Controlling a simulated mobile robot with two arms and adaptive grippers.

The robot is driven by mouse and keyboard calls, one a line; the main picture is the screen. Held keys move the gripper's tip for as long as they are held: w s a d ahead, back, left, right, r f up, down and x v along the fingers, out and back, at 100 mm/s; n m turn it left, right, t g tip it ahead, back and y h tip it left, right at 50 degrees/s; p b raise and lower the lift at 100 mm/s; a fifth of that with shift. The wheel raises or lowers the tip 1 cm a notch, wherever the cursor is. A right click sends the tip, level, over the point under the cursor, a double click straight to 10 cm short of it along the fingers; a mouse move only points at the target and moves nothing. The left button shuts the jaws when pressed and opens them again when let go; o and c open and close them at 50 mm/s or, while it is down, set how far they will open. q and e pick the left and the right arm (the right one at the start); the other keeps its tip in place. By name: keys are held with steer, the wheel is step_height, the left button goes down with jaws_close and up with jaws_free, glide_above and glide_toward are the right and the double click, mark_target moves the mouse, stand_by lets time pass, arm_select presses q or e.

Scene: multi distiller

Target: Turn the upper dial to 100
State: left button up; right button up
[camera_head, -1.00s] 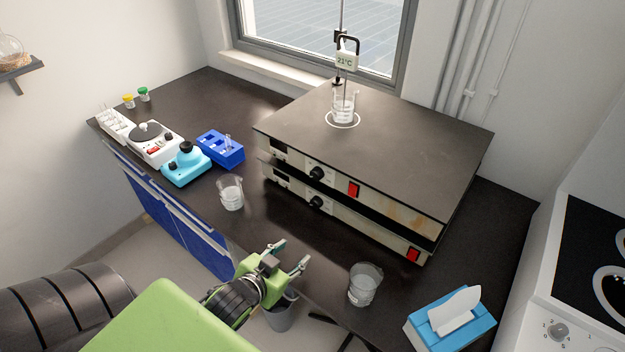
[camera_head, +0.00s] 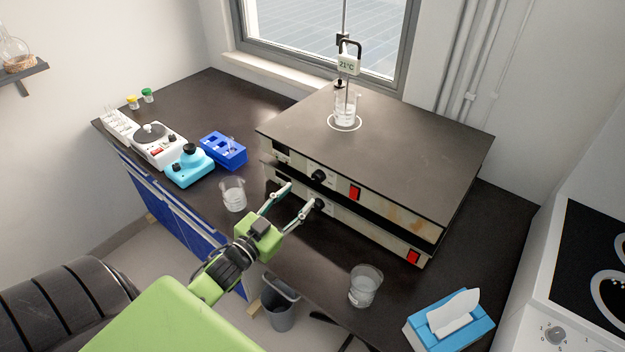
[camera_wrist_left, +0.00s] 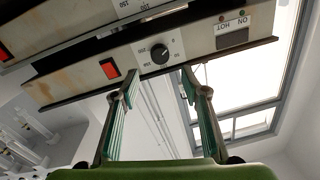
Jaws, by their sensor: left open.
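Two hot plates are stacked on the dark bench. The upper dial (camera_head: 319,176) is a round black knob on the front of the upper hot plate (camera_head: 390,150). The lower dial (camera_head: 319,204) is on the plate beneath. My left gripper (camera_head: 301,193) is open and empty in front of the stack, just below and left of the upper dial. In the left wrist view, which is upside down, the upper dial (camera_wrist_left: 159,53) shows between and beyond the open fingers (camera_wrist_left: 158,82), apart from them. Its pointer setting is too small to read surely. My right gripper is not visible.
Red switches (camera_head: 355,193) sit right of the dials. A beaker (camera_head: 232,194) stands left of my gripper and another beaker (camera_head: 365,285) at the front. A beaker with a thermometer (camera_head: 346,108) stands on the upper plate. A blue tissue box (camera_head: 450,320) is at right.

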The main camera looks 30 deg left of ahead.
mark_target(316, 179)
arm_select(q)
steer(key=w+p, duration=0.1)
steer(key=w, duration=0.7)
steer(key=shift+d, duration=0.1)
steer(key=c, duration=1.1)
